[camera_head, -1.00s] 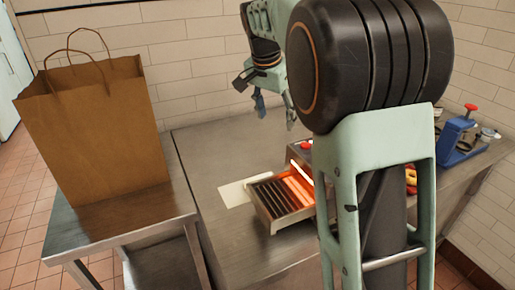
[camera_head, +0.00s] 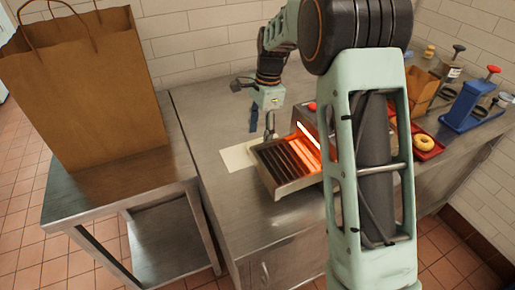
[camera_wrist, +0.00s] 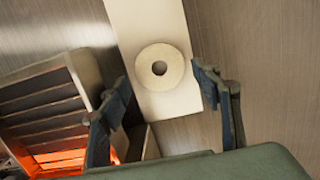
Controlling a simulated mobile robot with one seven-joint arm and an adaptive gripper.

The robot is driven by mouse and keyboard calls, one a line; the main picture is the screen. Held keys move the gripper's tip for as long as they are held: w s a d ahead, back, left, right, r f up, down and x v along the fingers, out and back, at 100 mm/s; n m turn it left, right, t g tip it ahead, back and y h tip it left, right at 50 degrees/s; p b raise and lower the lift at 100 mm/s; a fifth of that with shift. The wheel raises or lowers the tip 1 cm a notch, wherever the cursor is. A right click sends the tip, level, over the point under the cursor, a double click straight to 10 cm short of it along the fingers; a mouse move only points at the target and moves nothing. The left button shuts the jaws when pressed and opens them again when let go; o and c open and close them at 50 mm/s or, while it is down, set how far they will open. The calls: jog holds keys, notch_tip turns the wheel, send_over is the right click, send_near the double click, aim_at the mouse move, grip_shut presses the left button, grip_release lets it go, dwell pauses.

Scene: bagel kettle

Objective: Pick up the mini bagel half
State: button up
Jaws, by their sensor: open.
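The mini bagel half (camera_wrist: 149,73) is a pale round ring with a dark center hole. In the wrist view it lies flat on a white board (camera_wrist: 138,22). I cannot make it out in the head view, where part of the white board (camera_head: 236,158) shows beside the toaster. My gripper (camera_wrist: 162,91) is open and empty, its two fingers on either side of the bagel half in the wrist view, apart from it. In the head view my gripper (camera_head: 262,121) hangs above the steel table near the board, pointing down.
A toaster (camera_head: 284,188) with glowing heating bars stands right of the board, close to my gripper. A brown paper bag (camera_head: 85,90) stands on a side table at left. A yellow ring-shaped bagel (camera_head: 423,142) lies on a red tray (camera_head: 433,154) at right, near a blue device (camera_head: 468,112).

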aim_at(258, 142)
jog(key=f, duration=0.3)
jog(key=shift+s+a+f, duration=0.1)
jog(key=shift+s+a, duration=0.05)
jog(key=shift+a, duration=0.05)
jog(key=shift+c, duration=0.3)
jog(key=c, duration=0.5)
jog(key=shift+c, duration=0.2)
notch_tip(258, 142, up, 10)
